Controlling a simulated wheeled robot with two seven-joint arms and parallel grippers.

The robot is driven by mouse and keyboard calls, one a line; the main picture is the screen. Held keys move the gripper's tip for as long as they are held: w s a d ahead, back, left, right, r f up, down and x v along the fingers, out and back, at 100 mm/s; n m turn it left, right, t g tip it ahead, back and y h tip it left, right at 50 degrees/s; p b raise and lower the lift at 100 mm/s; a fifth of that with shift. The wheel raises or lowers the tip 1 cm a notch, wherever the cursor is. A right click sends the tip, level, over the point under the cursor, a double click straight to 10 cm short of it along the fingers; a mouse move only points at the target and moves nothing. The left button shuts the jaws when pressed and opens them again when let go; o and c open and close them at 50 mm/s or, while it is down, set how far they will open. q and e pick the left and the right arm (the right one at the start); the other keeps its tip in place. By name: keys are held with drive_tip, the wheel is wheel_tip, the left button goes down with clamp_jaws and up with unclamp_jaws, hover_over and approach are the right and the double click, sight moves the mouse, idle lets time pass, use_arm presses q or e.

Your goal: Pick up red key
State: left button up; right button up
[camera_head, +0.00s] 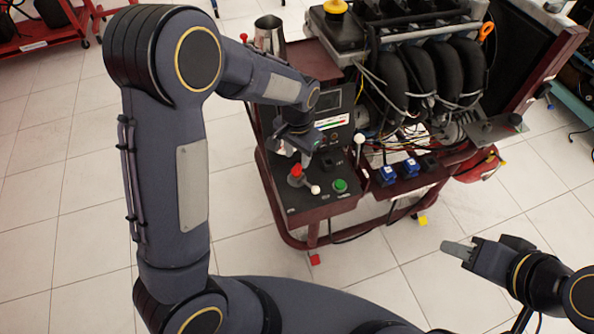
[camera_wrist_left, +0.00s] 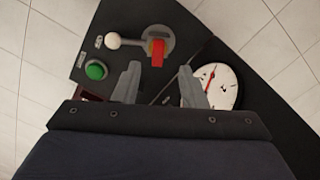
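The red key (camera_head: 296,171) stands on the black control panel of the engine trainer; in the left wrist view it shows as a red and orange piece (camera_wrist_left: 157,53) on a round grey plate. My left gripper (camera_head: 291,150) hangs over the panel, just behind the key in the head view. In the left wrist view its two fingers (camera_wrist_left: 159,70) are spread apart with nothing between them, and the key lies just beyond the tips, between their lines. My right gripper (camera_head: 458,249) is over the floor at the right, away from the trainer; its finger gap cannot be made out.
A white-knobbed lever (camera_wrist_left: 113,41) sits beside the key, and a green button (camera_head: 340,185) is close by. A white dial (camera_wrist_left: 222,88) lies by the right finger in the wrist view. The engine (camera_head: 420,70) with hoses and cables rises behind. Floor in front is clear.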

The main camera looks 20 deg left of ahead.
sight(297, 166)
use_arm(q)
drive_tip(key=f, duration=0.5)
drive_tip(key=shift+s, duration=0.3)
drive_tip(key=shift+r, duration=0.1)
clamp_jaws()
